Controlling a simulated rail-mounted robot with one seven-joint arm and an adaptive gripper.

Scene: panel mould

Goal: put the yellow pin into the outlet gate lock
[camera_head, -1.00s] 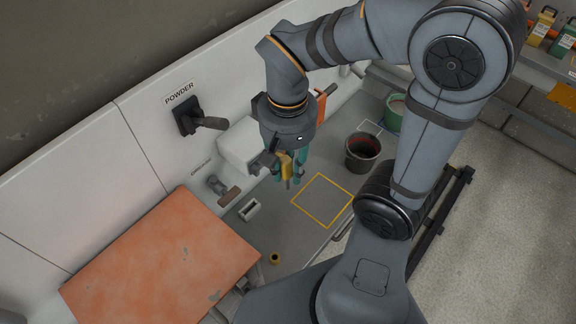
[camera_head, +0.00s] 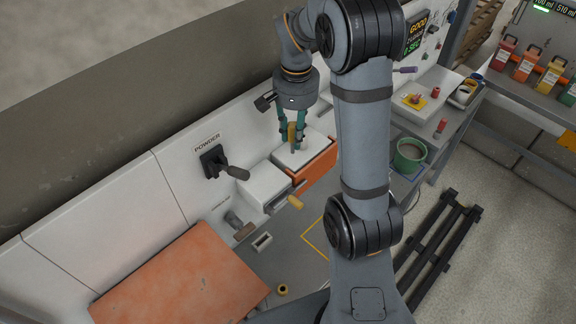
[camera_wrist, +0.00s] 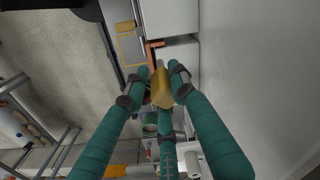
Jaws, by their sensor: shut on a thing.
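My gripper (camera_head: 292,144) has teal fingers and is shut on a yellow pin (camera_head: 291,131), which hangs between them with a grey tip pointing down. In the wrist view the same pin (camera_wrist: 161,88) shows between the teal fingers. The gripper is over a white-topped box with an orange front (camera_head: 313,169), against the back wall. I cannot tell from these frames whether the pin tip touches it. I cannot make out the outlet gate lock for certain; an orange bar (camera_wrist: 155,45) shows just beyond the pin in the wrist view.
A yellow cylindrical handle (camera_head: 295,202) sticks out near a white box (camera_head: 264,187). The powder lever (camera_head: 235,172) projects from the wall. An orange board (camera_head: 180,278) lies at lower left. A green bucket (camera_head: 410,155) stands right of my arm.

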